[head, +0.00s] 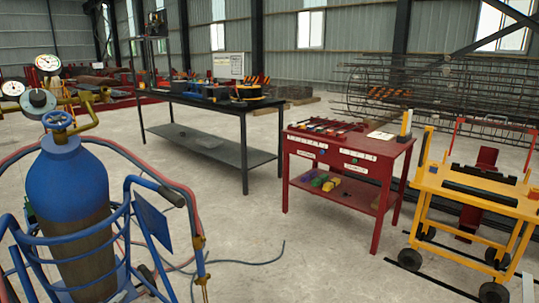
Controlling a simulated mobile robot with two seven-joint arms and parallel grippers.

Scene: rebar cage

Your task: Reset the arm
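Neither my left gripper nor my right gripper shows in the head view. No arm of mine can be made out for sure, so I cannot see how the arms are posed or whether anything is held.
A blue gas cylinder (68,190) in a blue cart stands close at left, hoses on the floor beside it. A black table (215,103), red table (379,147) and yellow cart (480,202) stand beyond. The rebar cage (430,90) lies behind. The central floor is mostly clear.

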